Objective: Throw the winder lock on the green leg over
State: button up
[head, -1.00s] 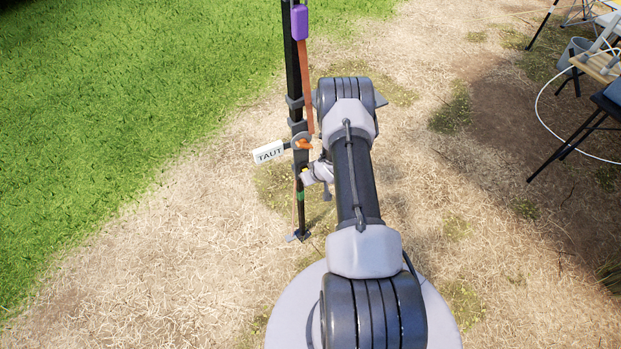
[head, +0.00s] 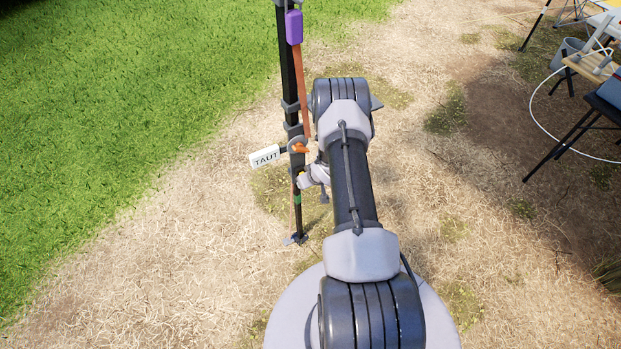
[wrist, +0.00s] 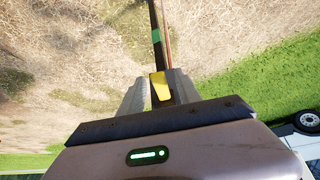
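The black leg (head: 288,75) stands upright left of my arm in the head view, with a green band (head: 297,199) low on it. The green band (wrist: 156,36) also shows on the leg in the wrist view. A yellow lever (wrist: 160,88), which looks like the winder lock, lies between my two fingers in the wrist view. Only a speck of yellow shows in the head view. My gripper (wrist: 157,84) has one finger on each side of the lever. I cannot tell whether the fingers touch it. My arm partly hides the gripper in the head view.
A white "TAUT" tag (head: 265,156) sticks out left of the leg, beside an orange part (head: 299,148). A purple block (head: 294,27) sits higher up. Tables, a bucket (head: 570,50) and a white hose (head: 540,119) stand at right. Dry ground around the leg is clear.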

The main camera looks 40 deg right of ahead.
jog(key=p+v, duration=0.4)
jog(key=v, duration=1.2)
jog(key=shift+s+r, duration=0.2)
jog(key=shift+r, duration=0.15)
